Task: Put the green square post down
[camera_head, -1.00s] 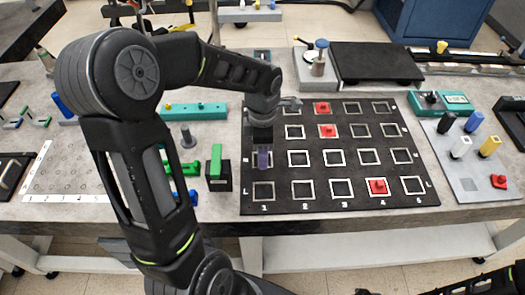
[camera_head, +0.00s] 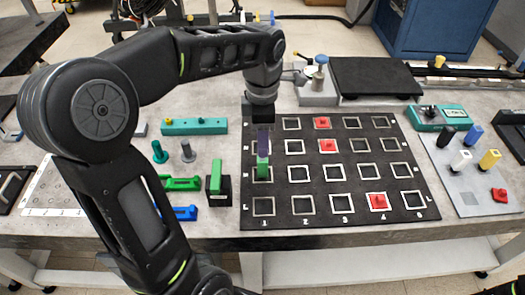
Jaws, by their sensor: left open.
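A green square post (camera_head: 263,168) stands on the black grid board (camera_head: 425,212), in the first column, in the row just above the bottom one. My left gripper (camera_head: 263,150) is directly above it, pointing down. Its fingers are open, and their tips are close to the post's top. Whether they still overlap the top is hard to tell. The gripper partly hides the post and the squares behind it. My right gripper is not in view.
Another green post (camera_head: 216,177) stands at a black block left of the board. Red pieces (camera_head: 328,146) sit on several squares. A teal bar (camera_head: 194,126), grey pegs (camera_head: 188,152) and a green bracket (camera_head: 182,184) lie left. A grey plate (camera_head: 470,185) with coloured pegs is right.

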